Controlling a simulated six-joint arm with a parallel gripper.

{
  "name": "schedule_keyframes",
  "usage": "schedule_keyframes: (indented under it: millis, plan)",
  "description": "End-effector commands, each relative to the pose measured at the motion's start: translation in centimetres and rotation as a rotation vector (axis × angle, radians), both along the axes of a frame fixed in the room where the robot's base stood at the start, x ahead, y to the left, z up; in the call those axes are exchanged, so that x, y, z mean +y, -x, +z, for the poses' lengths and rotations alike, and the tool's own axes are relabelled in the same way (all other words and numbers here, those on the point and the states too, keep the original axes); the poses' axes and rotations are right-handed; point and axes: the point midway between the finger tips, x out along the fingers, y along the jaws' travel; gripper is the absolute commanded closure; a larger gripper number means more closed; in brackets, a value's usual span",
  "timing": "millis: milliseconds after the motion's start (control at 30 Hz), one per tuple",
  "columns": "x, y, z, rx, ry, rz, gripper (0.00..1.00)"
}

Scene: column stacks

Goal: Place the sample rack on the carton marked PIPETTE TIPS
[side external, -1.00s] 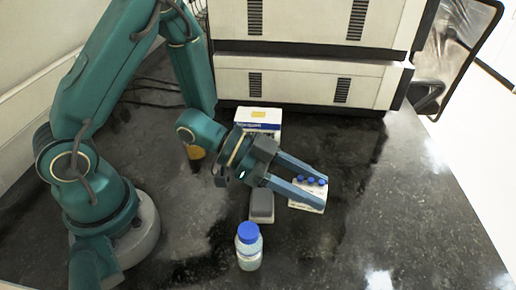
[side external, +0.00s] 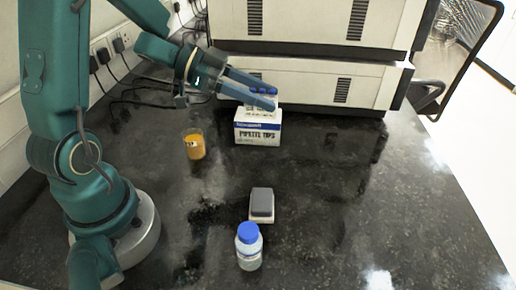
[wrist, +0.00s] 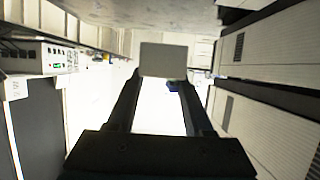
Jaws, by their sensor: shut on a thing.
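The carton marked PIPETTE TIPS (side external: 257,139) is a white and blue box standing on the dark bench at the foot of the large instrument. My gripper (side external: 274,97) is shut on the sample rack (side external: 257,104), a pale rack with blue caps. In the side view the rack appears right over the carton's top, and I cannot tell whether they touch. My fingers partly hide the rack.
A large beige instrument (side external: 300,85) stands close behind the carton. An amber beaker (side external: 194,146) stands left of the carton. A grey-topped box (side external: 261,203) and a blue-capped bottle (side external: 249,250) stand nearer the front. The bench (side external: 350,190) to the right is clear.

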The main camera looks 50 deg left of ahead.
Motion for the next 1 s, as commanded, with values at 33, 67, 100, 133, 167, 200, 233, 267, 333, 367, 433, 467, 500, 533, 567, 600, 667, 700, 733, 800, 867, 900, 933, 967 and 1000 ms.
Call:
schedule_keyframes:
  millis: [33,67,100,133,167,200,233,267,333,367,433,467,500,533,567,600,667,700,733,800,867,900,933,967,1000]
  plan:
    - [2.5,-0.4,0.8,-0.007,-0.006,0.059,1.0]
    - [3.8,-0.5,1.2,-0.006,-0.006,0.09,1.0]
    - [5.5,-0.5,1.7,-0.006,-0.005,0.13,1.0]
    - [6.8,-0.5,2.0,-0.006,-0.005,0.161,1.0]
    - [8.1,-0.4,2.4,-0.005,-0.005,0.191,1.0]
    - [9.6,-0.2,2.8,-0.004,-0.004,0.227,1.0]
    - [10.6,0.0,3.1,-0.004,-0.004,0.253,1.0]
    - [11.7,0.2,3.3,-0.002,-0.005,0.277,1.0]
    - [13.6,0.7,3.8,-0.001,-0.002,0.326,1.0]
    - [14.3,0.9,4.0,-0.002,-0.002,0.344,1.0]
    - [15.5,1.3,4.2,0.001,-0.002,0.379,1.0]
    - [15.9,1.5,4.3,0.001,-0.001,0.391,1.0]
    - [16.3,1.6,4.3,0.001,-0.001,0.403,1.0]
    - [16.4,1.7,4.3,0.001,-0.001,0.41,1.0]
    - [16.5,1.7,4.2,0.002,0.001,0.415,1.0]
    - [16.3,1.5,4.1,0.001,0.002,0.418,1.0]
    - [15.8,1.1,3.6,0.002,0.003,0.418,1.0]
    - [15.2,0.6,3.2,0.003,0.005,0.416,1.0]
    - [14.6,0.3,2.8,0.006,0.005,0.415,1.0]
    - [13.4,-0.8,1.8,0.005,0.006,0.413,1.0]
    - [12.4,-1.6,1.0,0.007,0.006,0.412,1.0]
    - [11.7,-2.2,0.4,0.007,0.006,0.412,1.0]
    - [11.2,-2.6,0.0,0.007,0.004,0.413,1.0]
    - [10.7,-3.0,-0.4,0.007,0.005,0.412,1.0]
    - [10.1,-3.5,-0.8,0.005,0.004,0.412,1.0]
